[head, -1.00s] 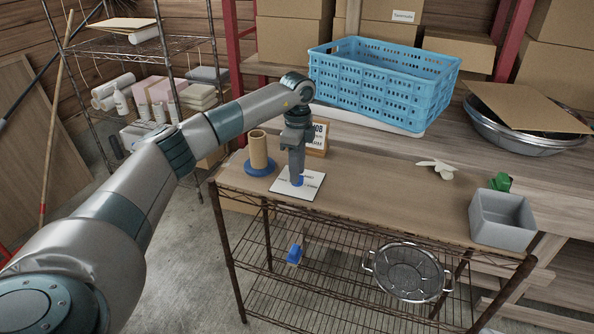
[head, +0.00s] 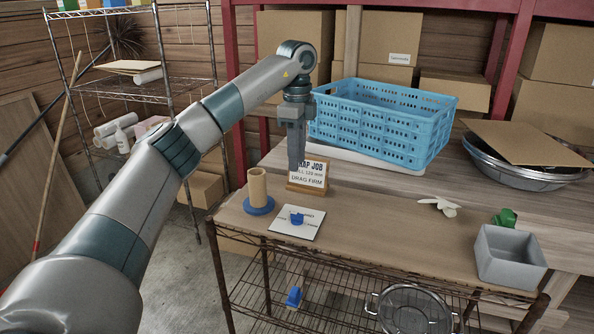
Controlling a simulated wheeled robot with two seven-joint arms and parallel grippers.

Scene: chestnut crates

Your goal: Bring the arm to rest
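My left arm comes in from the left. My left gripper (head: 293,165) points straight down and hangs above the white card (head: 298,233), in front of the small sign. A small blue piece (head: 297,219) rests on the card, apart from the gripper's fingertips. The gripper looks empty. Its fingers appear close together, but the gap between them cannot be made out from this side. My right gripper is not in view.
A tan roll on a blue base (head: 258,190) stands left of the card. The sign (head: 309,175) stands close behind the gripper. A blue crate (head: 383,130) is behind. A grey bin (head: 510,258) and a green item (head: 504,218) are at the right.

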